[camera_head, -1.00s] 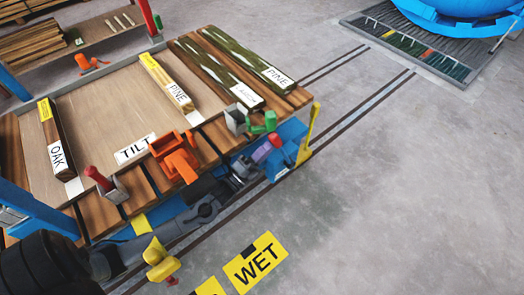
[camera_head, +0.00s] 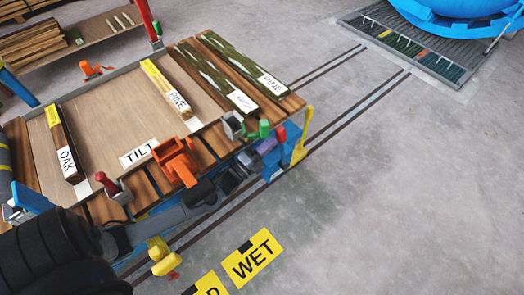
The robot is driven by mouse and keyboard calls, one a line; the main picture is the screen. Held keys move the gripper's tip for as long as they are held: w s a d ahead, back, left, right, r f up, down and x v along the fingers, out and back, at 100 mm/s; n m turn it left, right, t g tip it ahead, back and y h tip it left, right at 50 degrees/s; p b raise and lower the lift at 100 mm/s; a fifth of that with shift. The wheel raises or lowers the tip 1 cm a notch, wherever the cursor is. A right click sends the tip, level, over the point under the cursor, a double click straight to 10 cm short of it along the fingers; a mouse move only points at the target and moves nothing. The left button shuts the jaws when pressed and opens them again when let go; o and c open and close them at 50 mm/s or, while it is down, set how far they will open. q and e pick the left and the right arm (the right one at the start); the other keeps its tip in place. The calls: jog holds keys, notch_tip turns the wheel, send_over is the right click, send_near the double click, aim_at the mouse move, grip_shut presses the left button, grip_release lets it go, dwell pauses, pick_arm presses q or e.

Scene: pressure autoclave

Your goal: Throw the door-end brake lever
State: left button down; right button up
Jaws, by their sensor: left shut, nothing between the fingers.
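A yellow lever (camera_head: 303,135) stands nearly upright, tilted slightly right, beside a blue block (camera_head: 288,143) at the cart's end nearest the blue vessel. I take it to be the door-end brake lever. My left gripper (camera_head: 248,161) comes in low along the cart's near side. It is shut and empty, with its tip just left of the blue block. A purple piece (camera_head: 266,147) and a red knob (camera_head: 280,134) show between the tip and the lever. Whether the fingers touch any of these, I cannot tell. My right gripper is not in view.
The wooden cart (camera_head: 110,130) carries labelled boards. An orange bracket (camera_head: 177,162), a red handle (camera_head: 107,183) and a green handle (camera_head: 264,128) line its near edge. Floor rails lead toward the blue vessel (camera_head: 450,15). The floor at right is clear around a WET sign (camera_head: 251,258).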

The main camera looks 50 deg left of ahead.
pick_arm(q)
jog(key=p+v, duration=0.2)
jog(key=v, duration=0.8)
jog(key=shift+p, duration=0.35)
